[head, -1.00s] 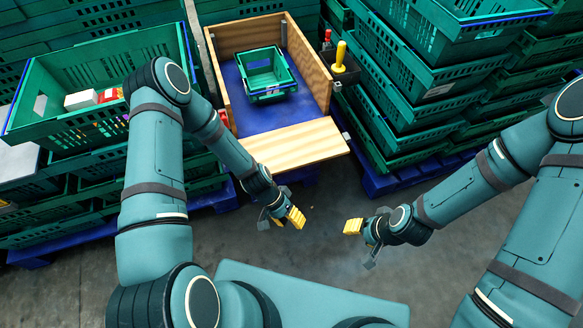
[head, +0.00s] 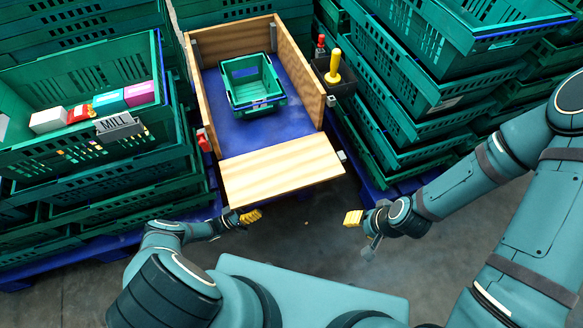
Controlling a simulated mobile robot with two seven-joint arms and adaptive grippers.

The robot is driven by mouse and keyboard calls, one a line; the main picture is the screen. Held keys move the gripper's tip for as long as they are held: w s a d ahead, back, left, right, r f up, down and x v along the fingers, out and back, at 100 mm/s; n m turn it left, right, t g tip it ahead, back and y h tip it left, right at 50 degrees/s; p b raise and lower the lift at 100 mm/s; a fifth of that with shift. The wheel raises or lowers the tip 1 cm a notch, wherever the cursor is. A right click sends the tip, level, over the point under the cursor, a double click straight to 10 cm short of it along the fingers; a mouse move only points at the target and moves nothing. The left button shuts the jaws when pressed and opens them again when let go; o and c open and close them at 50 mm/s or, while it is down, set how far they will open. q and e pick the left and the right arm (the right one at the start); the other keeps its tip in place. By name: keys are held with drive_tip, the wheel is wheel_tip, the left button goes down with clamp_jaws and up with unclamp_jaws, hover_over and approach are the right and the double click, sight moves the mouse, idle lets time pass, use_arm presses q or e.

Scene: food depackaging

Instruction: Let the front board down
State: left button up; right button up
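The wooden box (head: 308,84) with a blue floor stands ahead, its front end open. Its plain wooden front board (head: 282,170) is folded down and slopes outward from the floor's front edge. A small gap or light contact there cannot be told apart. My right gripper (head: 353,219) is below and right of the board's near right corner, apart from it. No object shows in either gripper. The finger gaps are too small to judge.
A small green crate (head: 252,103) sits on the box's blue floor. A dark holder (head: 338,84) with a yellow-handled tool stands at the box's right. A green crate (head: 85,163) with packets and a MILL label is at left. Stacked crates (head: 410,100) crowd the right.

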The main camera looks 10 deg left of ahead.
sight(286, 185)
use_arm(q)
drive_tip(key=x, duration=1.3)
drive_tip(key=shift+w+r, duration=0.35)
drive_tip(key=shift+w, duration=0.1)
drive_tip(key=shift+a, duration=0.1)
clamp_jaws()
